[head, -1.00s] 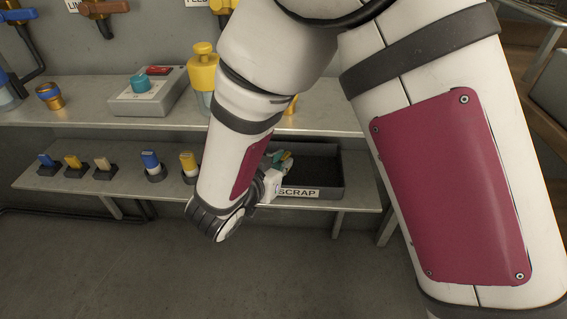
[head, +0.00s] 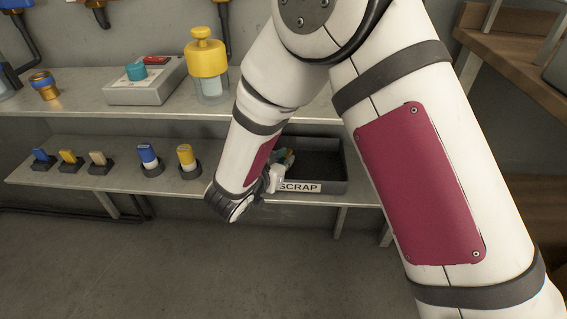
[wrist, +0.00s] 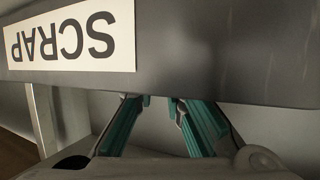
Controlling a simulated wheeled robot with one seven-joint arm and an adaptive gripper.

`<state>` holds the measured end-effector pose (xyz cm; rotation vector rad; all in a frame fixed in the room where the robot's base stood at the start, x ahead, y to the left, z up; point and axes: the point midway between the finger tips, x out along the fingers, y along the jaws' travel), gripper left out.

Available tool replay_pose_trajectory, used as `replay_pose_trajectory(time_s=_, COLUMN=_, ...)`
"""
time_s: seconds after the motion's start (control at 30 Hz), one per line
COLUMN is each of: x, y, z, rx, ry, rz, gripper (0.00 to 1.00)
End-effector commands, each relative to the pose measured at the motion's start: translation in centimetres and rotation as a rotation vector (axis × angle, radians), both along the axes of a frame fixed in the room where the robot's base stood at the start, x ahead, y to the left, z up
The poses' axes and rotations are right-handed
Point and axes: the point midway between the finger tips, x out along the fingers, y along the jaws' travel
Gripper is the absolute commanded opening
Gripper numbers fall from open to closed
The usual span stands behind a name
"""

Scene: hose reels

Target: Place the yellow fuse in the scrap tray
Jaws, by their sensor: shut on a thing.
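The scrap tray (head: 335,187) is a dark grey open box with a SCRAP label, at the right of the lower shelf. Its front wall (wrist: 215,50) fills the top of the wrist view, with the label upside down. My gripper (head: 287,158) is at the tray's left front, its teal fingers reaching past the front wall's rim. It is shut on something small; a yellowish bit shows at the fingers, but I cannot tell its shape. The wall hides the fingertips in the wrist view. A yellow flat piece (head: 70,157) and a yellow round-bodied piece (head: 186,154) stand in holders to the left.
Beside them stand a blue flat piece (head: 42,155), a tan one (head: 98,158) and a blue round-bodied one (head: 148,154). The upper shelf (head: 60,122) above carries a grey box (head: 147,88) and a yellow-topped bottle (head: 207,62). The tray's right part looks empty.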

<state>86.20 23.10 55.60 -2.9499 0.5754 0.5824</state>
Motion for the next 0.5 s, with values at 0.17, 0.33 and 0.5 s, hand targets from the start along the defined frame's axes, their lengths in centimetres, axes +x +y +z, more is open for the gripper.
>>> replay_pose_trajectory(time_s=0.17, x=-0.02, y=0.04, z=0.09, rx=0.0, ry=0.0, rz=0.001, gripper=0.0)
replay_pose_trajectory(time_s=0.33, x=-0.04, y=0.04, z=-0.31, rx=-0.001, ry=0.002, rz=0.001, gripper=0.0)
replay_pose_trajectory(time_s=0.5, x=-0.04, y=0.04, z=-0.27, rx=0.0, ry=0.001, rz=0.001, gripper=0.31)
